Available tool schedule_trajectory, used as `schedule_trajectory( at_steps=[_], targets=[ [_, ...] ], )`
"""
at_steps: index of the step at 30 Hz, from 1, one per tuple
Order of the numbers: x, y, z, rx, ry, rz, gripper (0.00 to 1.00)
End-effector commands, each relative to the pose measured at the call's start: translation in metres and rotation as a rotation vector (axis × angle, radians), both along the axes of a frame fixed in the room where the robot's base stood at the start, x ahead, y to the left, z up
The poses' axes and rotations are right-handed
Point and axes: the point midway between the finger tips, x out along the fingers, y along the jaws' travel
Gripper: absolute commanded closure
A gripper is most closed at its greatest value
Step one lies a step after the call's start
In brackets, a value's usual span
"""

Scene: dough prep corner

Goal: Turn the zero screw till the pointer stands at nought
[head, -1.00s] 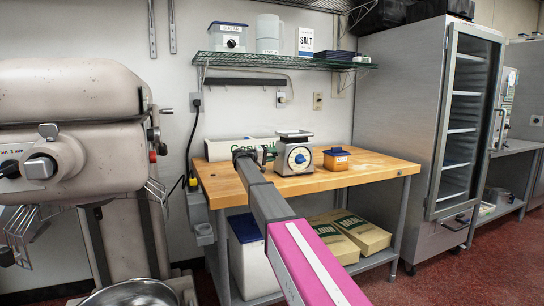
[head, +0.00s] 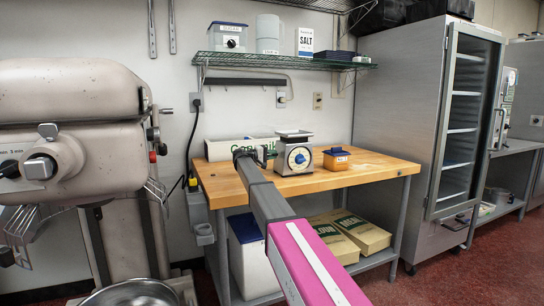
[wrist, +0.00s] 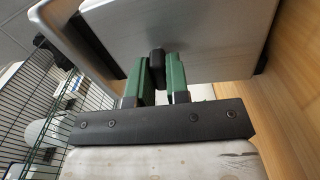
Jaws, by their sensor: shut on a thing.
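The dial scale (head: 294,157) stands on the wooden table with a silver body, a flat pan on top and a round white dial with a blue centre. The dial is too small to read where the pointer stands. In the wrist view the scale's metal body (wrist: 200,35) fills the top. The zero screw, a small black knob (wrist: 157,61), sticks out from its side. My gripper (wrist: 161,72) has its green fingers shut on this knob, one on each side. In the head view my gripper (head: 263,155) is at the scale's left side, partly hidden by my arm.
The wooden table (head: 370,166) also holds an orange tub with a blue lid (head: 336,159) right of the scale and a printed carton (head: 222,149) behind my arm. A wire shelf (head: 285,62) hangs above. A large mixer (head: 70,130) stands at left.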

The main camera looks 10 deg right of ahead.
Motion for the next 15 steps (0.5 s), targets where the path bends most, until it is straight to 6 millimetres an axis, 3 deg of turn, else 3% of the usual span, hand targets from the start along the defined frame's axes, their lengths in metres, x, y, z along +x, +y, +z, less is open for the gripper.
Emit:
schedule_trajectory(
  at_steps=[3, 4, 6, 15],
  targets=[
    [-0.0005, 0.0002, -0.0006, 0.001, -0.001, -0.002, 1.00],
    [-0.0005, 0.0002, -0.0006, 0.001, -0.001, -0.002, 0.74],
    [-0.0005, 0.0002, -0.0006, 0.002, -0.002, -0.002, 0.54],
    [-0.0005, 0.0008, -0.0002, 0.002, -0.003, -0.001, 0.54]
  ],
)
